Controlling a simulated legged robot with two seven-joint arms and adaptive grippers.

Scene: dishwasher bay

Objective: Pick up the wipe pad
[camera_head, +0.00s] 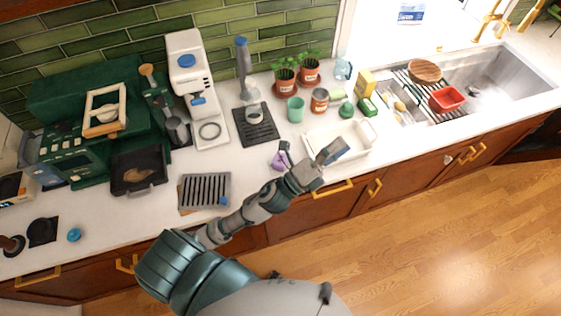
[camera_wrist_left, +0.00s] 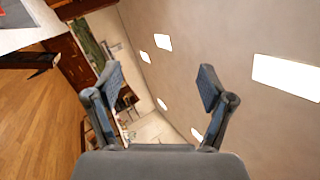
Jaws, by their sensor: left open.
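My left gripper (camera_head: 308,154) is above the front of the white counter, its two fingers spread wide and nothing between them. In the left wrist view the open fingers (camera_wrist_left: 160,88) frame only the distant room and ceiling. A small purple thing (camera_head: 278,161) lies on the counter just left of the gripper, partly covered by a finger; I cannot tell whether it is the wipe pad. A flat pale green piece (camera_head: 337,94) lies farther back near the pots. My right gripper is not in view.
A white tray (camera_head: 358,150) stands just right of my left gripper. A green cup (camera_head: 296,109), a can (camera_head: 319,101) and potted plants (camera_head: 285,85) stand behind. A slatted grey rack (camera_head: 205,188) lies to the left. The sink (camera_head: 500,80) is at the right.

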